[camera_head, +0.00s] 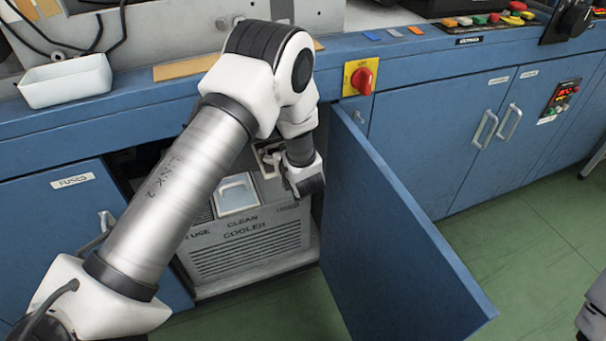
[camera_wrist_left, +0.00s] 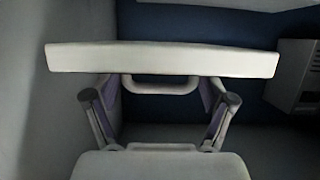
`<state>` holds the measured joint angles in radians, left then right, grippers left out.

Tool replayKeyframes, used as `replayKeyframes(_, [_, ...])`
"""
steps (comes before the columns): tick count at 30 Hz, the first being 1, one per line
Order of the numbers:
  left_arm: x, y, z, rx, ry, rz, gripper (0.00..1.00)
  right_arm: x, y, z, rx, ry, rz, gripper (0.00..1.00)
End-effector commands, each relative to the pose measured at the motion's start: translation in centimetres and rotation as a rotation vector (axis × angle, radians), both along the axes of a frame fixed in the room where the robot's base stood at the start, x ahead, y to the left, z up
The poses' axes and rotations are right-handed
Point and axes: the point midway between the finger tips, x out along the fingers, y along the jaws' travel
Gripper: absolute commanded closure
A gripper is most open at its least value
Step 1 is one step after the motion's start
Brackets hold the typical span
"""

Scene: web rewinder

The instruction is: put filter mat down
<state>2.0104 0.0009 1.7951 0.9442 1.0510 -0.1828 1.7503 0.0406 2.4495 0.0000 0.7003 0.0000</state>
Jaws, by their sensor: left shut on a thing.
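My left gripper (camera_head: 306,178) is inside the open cabinet, above the right part of the cooler (camera_head: 248,240). In the left wrist view, the left gripper (camera_wrist_left: 160,88) is shut on the filter mat (camera_wrist_left: 160,60), a pale flat slab with a handle between the fingers. The mat spans most of that view's width. The cooler's labels read "USE", "CLEAN" and "USED". A pale panel (camera_head: 236,193) shows in an opening behind the "CLEAN" label.
The open blue cabinet door (camera_head: 395,240) stands just right of my left gripper. A red knob (camera_head: 362,80) is on the edge above it. A white tray (camera_head: 66,82) sits on the counter at left.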

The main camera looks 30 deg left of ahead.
Motion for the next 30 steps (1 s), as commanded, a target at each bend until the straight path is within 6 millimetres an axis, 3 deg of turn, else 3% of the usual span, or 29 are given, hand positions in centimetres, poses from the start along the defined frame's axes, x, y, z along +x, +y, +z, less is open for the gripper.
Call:
replayKeyframes(7, [-0.3,0.0,-5.5,0.0,0.011,0.001,0.55,-0.1,0.0,-2.0,0.0,0.002,0.001,1.0])
replayKeyframes(15, [-0.2,0.0,-9.8,0.001,0.008,0.001,0.55,-0.1,0.0,-3.7,0.0,0.001,0.001,1.0])
replayKeyframes(26, [-0.2,0.0,-10.3,0.0,0.007,0.0,0.55,0.0,0.0,-3.8,0.0,0.001,0.001,1.0])
replayKeyframes(27, [-0.2,0.0,-10.4,0.0,0.007,0.0,0.14,0.0,0.0,-3.8,0.0,0.001,0.001,1.0])
replayKeyframes(28, [-0.2,0.0,-10.3,0.0,0.007,0.0,0.03,0.0,0.0,-3.7,0.0,0.001,0.001,1.0])
replayKeyframes(30, [-0.2,0.0,-10.3,0.0,0.007,0.0,0.0,0.0,0.0,-3.7,0.0,0.001,0.001,1.0])
